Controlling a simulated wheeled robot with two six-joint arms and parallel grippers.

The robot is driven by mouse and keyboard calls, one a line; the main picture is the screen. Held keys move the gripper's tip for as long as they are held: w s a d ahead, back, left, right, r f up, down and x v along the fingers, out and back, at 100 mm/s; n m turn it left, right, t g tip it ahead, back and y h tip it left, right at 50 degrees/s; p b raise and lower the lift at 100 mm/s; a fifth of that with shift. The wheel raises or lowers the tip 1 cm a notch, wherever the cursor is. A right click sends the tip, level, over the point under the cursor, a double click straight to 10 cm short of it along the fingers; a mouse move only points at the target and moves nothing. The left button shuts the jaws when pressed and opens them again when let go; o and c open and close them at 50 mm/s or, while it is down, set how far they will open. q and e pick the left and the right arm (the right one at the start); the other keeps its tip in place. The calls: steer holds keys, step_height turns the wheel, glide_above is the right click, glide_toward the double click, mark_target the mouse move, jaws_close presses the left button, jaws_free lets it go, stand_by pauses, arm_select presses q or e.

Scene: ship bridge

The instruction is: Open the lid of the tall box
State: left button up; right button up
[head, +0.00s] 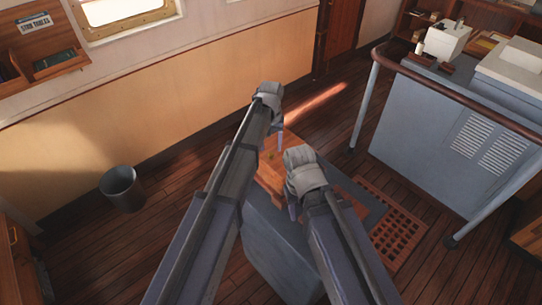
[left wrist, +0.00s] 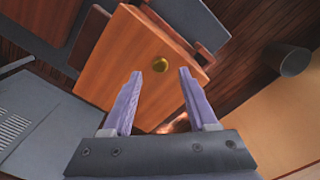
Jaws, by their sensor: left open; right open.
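The tall box is wooden, orange-brown, and shows partly between my arms in the head view (head: 268,178). In the left wrist view its flat wooden lid (left wrist: 120,65) carries a round brass knob (left wrist: 160,64). The lid looks closed, though its edges are partly hidden. My left gripper (head: 280,128) is above the box; in the left wrist view its two fingers (left wrist: 160,82) are open, with the knob beyond and between their tips, nothing held.
A floor grating (head: 398,235) lies to the right of the box. A blue-grey console (head: 440,130) with a handrail (head: 450,95) stands further right. A dark bin (head: 121,188) stands by the wall at left. Wooden floor is clear between bin and arms.

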mark_target(271, 154)
arm_select(q)
step_height(271, 154, down, 4)
steer(key=shift+r+b, duration=0.2)
steer(key=shift+b, duration=1)
arm_select(e)
step_height(271, 154, down, 4)
steer(key=shift+r, duration=0.25)
arm_select(q)
steer(key=shift+r, duration=0.1)
jaws_close()
arm_select(e)
steer(key=shift+r, duration=0.15)
